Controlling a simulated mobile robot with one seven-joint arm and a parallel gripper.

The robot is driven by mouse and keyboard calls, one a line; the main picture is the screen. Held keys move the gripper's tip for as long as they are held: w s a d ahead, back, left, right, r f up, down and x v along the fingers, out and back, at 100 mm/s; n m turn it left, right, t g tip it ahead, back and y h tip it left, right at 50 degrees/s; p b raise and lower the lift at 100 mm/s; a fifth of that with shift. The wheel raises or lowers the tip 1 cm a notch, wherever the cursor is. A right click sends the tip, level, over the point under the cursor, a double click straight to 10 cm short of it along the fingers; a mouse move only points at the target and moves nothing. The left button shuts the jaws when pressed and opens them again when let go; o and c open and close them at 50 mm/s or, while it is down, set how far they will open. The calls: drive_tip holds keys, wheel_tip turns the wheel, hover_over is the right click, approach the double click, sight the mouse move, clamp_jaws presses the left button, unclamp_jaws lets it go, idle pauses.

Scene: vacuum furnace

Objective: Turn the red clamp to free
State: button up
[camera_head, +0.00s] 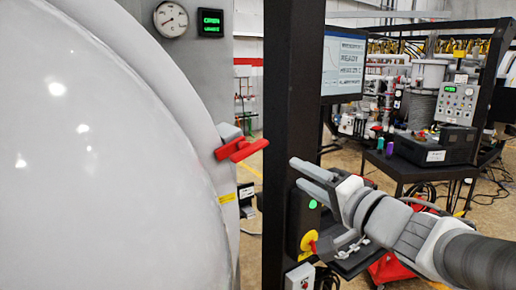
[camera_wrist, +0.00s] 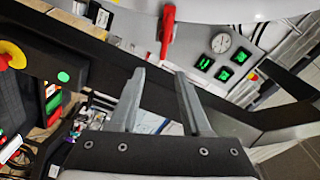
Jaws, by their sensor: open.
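The red clamp (camera_head: 241,149) is a red handle on a grey block at the right rim of the big white furnace door (camera_head: 95,150). It also shows in the wrist view (camera_wrist: 167,31) at the top, as a red bar beyond my fingers. My gripper (camera_head: 298,173) is open and empty. It is to the right of the clamp and a little lower in the head view, apart from it. In the wrist view both grey fingers (camera_wrist: 158,78) point up toward the clamp with a clear gap between them.
A black upright post (camera_head: 285,90) stands between the clamp and my gripper in the head view. It carries a monitor (camera_head: 344,65), a green button (camera_head: 312,204) and a yellow-and-red emergency stop (camera_head: 308,241). A dial gauge (camera_head: 171,19) sits above the door. A black equipment cart (camera_head: 420,170) stands behind.

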sight(253, 153)
drive_tip(key=shift+y, duration=0.6)
drive_tip(key=x, duration=1.1)
drive_tip(key=a+x, duration=0.1)
drive_tip(key=x, duration=0.5)
drive_tip(key=shift+s+a+f, duration=0.2)
drive_tip(key=shift+a, duration=0.05)
clamp_jaws()
